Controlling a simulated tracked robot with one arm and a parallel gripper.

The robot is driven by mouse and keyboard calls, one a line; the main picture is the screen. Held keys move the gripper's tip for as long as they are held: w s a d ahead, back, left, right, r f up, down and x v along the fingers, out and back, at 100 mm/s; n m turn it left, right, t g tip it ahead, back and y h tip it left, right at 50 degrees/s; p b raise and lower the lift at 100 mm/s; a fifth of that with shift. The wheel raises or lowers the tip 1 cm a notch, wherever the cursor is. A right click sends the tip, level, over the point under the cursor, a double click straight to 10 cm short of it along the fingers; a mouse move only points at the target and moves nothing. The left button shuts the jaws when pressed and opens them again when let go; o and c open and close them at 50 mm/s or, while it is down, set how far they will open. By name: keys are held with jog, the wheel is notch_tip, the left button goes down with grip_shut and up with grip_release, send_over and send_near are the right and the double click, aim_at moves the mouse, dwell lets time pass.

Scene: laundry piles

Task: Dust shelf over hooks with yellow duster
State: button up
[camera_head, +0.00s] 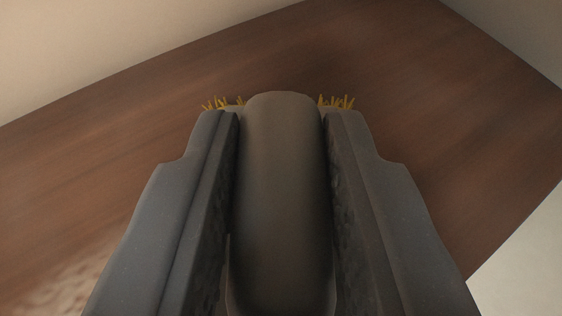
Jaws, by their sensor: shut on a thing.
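My gripper (281,125) is shut on the dark grey-brown handle of the duster (283,190), which lies between its two fingers. Yellow bristles (337,102) of the duster show past both fingertips, at left and right. The rest of the duster's head is hidden behind the handle and fingers. The brown wooden shelf (400,75) fills most of the view beyond the gripper. The bristles appear over the shelf's surface; I cannot tell whether they touch it. No hooks show.
A beige wall (110,45) runs along the shelf's upper left edge. Another pale wall (520,35) is at the upper right. A pale area (525,265) lies past the shelf's lower right edge. The visible shelf surface holds no other objects.

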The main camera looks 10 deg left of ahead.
jog(key=shift+w+d+r+p, duration=0.1)
jog(key=shift+w+d+p, duration=0.35)
jog(key=shift+w+d, duration=0.4)
jog(key=shift+w, duration=0.15)
jog(key=shift+f, duration=0.25)
jog(key=shift+s, duration=0.1)
jog(key=shift+s+a+f+b, duration=0.2)
jog(key=shift+s+a+b, duration=0.3)
jog(key=shift+s+a, duration=0.2)
jog(key=shift+s+a+f+b, duration=0.15)
jog(key=shift+s+a+b, duration=0.35)
jog(key=shift+s+a, duration=0.15)
grip_shut()
